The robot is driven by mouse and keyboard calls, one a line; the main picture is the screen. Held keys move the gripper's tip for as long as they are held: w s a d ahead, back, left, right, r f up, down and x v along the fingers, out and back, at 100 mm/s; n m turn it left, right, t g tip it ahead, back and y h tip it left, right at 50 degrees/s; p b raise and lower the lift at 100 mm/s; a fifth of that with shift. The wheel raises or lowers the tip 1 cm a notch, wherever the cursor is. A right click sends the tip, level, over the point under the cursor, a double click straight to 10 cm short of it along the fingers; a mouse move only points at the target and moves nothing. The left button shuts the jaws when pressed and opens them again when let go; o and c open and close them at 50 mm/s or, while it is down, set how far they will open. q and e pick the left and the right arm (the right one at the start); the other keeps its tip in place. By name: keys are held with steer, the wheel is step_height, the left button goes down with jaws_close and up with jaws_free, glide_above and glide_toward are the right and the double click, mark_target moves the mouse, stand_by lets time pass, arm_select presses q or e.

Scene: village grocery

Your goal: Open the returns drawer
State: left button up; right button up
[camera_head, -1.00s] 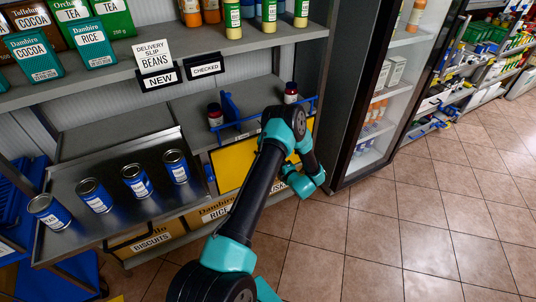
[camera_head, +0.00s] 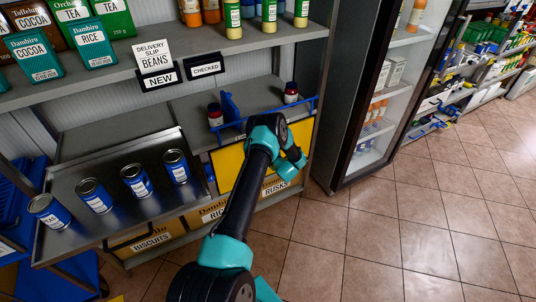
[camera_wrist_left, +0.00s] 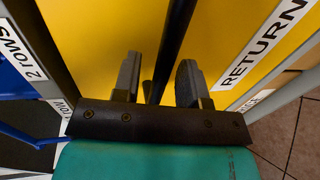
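The returns drawer has a yellow front (camera_head: 227,166), below the shelf with the blue rail; it looks flush with the shelf unit. In the left wrist view the yellow front (camera_wrist_left: 90,35) fills most of the picture, with a white RETURN label (camera_wrist_left: 262,45) on the right. A dark bar-shaped handle (camera_wrist_left: 172,45) runs across it. My left gripper (camera_wrist_left: 160,78) is open, with one finger on each side of the handle and gaps visible. In the head view my left arm covers part of the drawer, and its fingertips are hidden.
A metal tray (camera_head: 110,222) with several blue cans stands left of the drawer. Boxes marked BISCUITS (camera_head: 152,238) and RUSKS (camera_head: 275,187) sit below. Two jars, one of them a dark red-lidded jar (camera_head: 291,93), stand above the drawer. A glass-door fridge (camera_head: 350,100) stands right; the floor ahead is clear.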

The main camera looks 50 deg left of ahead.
arm_select(q)
steer(key=shift+c, duration=0.2)
jaws_close()
steer(key=shift+d, duration=0.15)
